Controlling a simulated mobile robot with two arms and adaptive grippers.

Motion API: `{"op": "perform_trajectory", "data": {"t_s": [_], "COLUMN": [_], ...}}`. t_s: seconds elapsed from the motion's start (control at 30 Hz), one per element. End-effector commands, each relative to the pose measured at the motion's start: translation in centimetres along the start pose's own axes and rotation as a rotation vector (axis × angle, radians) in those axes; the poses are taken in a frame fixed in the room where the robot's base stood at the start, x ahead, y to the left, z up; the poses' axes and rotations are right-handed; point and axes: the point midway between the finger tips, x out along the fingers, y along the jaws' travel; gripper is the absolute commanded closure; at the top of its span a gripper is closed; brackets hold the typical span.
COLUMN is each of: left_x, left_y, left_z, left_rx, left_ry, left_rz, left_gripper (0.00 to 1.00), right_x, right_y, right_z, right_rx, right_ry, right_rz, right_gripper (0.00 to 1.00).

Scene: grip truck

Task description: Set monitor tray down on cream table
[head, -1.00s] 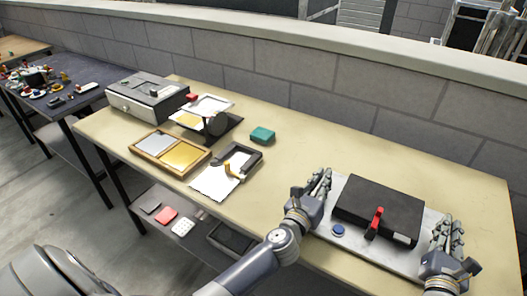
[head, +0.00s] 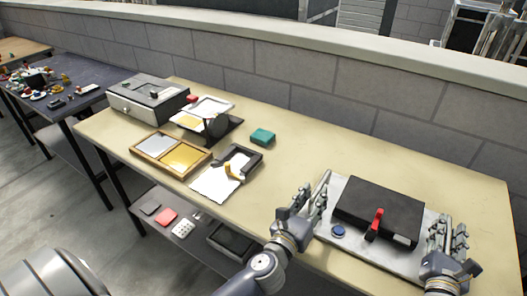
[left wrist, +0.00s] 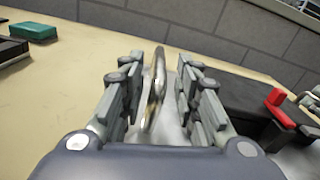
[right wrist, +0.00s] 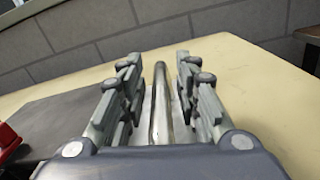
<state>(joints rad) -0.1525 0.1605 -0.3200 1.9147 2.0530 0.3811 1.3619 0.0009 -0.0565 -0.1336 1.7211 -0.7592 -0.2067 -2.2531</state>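The monitor tray is a pale grey flat tray (head: 334,221) on the cream table (head: 290,160), at the right in the head view. It carries a black box (head: 379,207) with a red lever (head: 374,224), and a blue disc (head: 338,231). Its left metal handle (left wrist: 157,85) stands between the spread fingers of my left gripper (head: 316,204), with gaps on both sides. Its right metal handle (right wrist: 160,105) stands between the spread fingers of my right gripper (head: 451,238), also with gaps. Both grippers are open. The tray's underside is hidden.
To the left on the table are a teal block (head: 262,137), a dark bracket with a white sheet (head: 213,184), a wooden two-part tray (head: 156,158) and a grey machine (head: 147,98). A wall runs behind. The table is clear between the teal block and tray.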

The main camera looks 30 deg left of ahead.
Motion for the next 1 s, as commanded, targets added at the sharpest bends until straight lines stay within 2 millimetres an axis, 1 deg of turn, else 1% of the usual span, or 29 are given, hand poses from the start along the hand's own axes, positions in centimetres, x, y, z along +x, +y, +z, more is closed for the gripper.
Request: {"op": "perform_trajectory", "data": {"t_s": [0.03,0.1,0.3,0.47,0.57,0.67,1.0], "left_x": [-1.1,-2.2,-4.5,-5.2,-5.3,-5.3,-5.3], "left_y": [0.0,0.0,0.0,0.0,0.0,0.0,0.0], "left_z": [-0.1,-0.1,-0.1,0.1,0.1,0.1,0.1], "left_rx": [-0.001,-0.001,-0.002,0.0,0.0,0.0,0.0], "left_ry": [0.002,0.002,0.001,-0.001,-0.001,-0.001,-0.001], "left_rz": [0.001,0.0,0.0,-0.001,-0.001,-0.001,-0.001], "left_gripper": [0.7,0.7,0.7,0.7,0.7,0.7,0.7], "right_x": [0.0,0.0,0.0,-0.1,-0.6,-1.8,-8.0], "right_y": [0.0,0.0,0.0,0.0,0.0,0.0,0.0], "right_z": [0.0,0.0,0.0,0.0,-0.1,-0.2,-0.1], "right_rx": [0.0,0.0,0.0,0.0,-0.001,-0.001,0.0], "right_ry": [0.0,0.0,0.0,0.0,0.002,0.003,0.003], "right_rz": [0.0,0.0,0.0,0.0,0.0,0.0,-0.001], "right_gripper": [0.7,0.7,0.7,0.7,0.7,0.7,0.7]}}
